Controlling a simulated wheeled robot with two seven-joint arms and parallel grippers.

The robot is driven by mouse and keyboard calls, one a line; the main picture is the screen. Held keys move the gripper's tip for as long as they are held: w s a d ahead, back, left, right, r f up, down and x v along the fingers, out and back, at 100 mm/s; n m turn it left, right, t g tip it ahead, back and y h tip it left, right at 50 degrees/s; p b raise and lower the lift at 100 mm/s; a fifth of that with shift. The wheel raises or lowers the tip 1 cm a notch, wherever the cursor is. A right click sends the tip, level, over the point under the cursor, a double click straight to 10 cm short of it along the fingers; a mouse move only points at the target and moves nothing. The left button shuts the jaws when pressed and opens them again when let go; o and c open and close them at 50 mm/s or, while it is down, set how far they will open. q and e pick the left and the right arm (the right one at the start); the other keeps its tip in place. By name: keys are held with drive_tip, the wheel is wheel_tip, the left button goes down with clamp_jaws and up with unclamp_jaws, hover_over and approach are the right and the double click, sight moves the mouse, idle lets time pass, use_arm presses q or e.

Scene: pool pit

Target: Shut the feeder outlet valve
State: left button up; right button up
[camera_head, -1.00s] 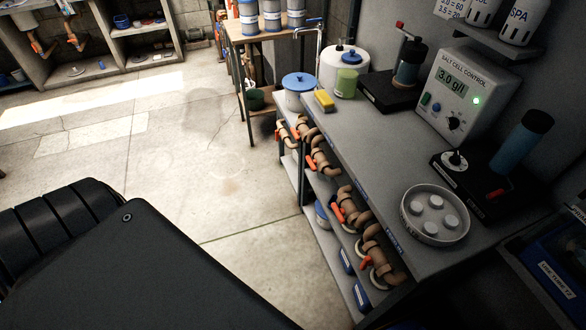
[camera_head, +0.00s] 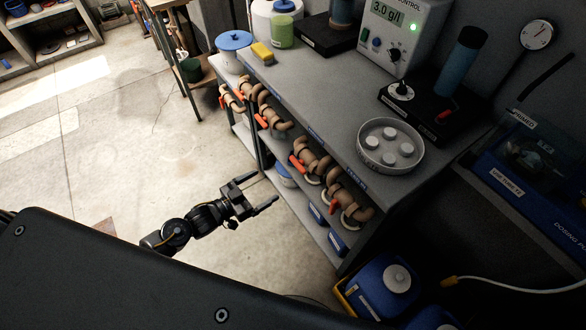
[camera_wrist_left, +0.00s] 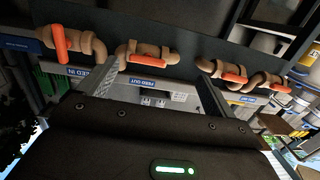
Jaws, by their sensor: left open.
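A row of tan pipe valves with orange handles (camera_head: 297,163) runs along the front of the grey bench. In the left wrist view a blue label that appears to read FEED OUT (camera_wrist_left: 147,81) sits just below one valve. That valve's orange handle (camera_wrist_left: 148,64) lies roughly along its pipe. The valve to its left, near the FEED IN label (camera_wrist_left: 90,72), has a handle (camera_wrist_left: 60,43) standing across its pipe. My left gripper (camera_head: 267,186) is open and empty, in front of the bench and apart from the valves. My right gripper is not in view.
The bench top (camera_head: 310,95) holds a round tray of white tablets (camera_head: 390,145), a salt control box (camera_head: 390,35) and a yellow sponge (camera_head: 262,52). Blue containers (camera_head: 385,285) stand on the floor at its near end. The floor (camera_head: 140,130) left of the bench is clear.

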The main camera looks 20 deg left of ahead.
sight(295, 165)
use_arm(q)
drive_tip(key=shift+m+h, duration=0.4)
drive_tip(key=shift+h, duration=0.3)
drive_tip(key=w+d+r, duration=0.1)
drive_tip(key=w+d, duration=0.1)
drive_tip(key=w+d+r+p, duration=0.1)
drive_tip(key=w+d, duration=0.2)
drive_tip(key=w+d+r, duration=0.1)
drive_tip(key=w+d, duration=0.1)
drive_tip(key=shift+w+d+r+p, duration=0.1)
drive_tip(key=shift+w+d+p, duration=0.1)
drive_tip(key=shift+p, duration=0.1)
drive_tip(key=shift+w+d, duration=0.35)
drive_tip(key=c, duration=1)
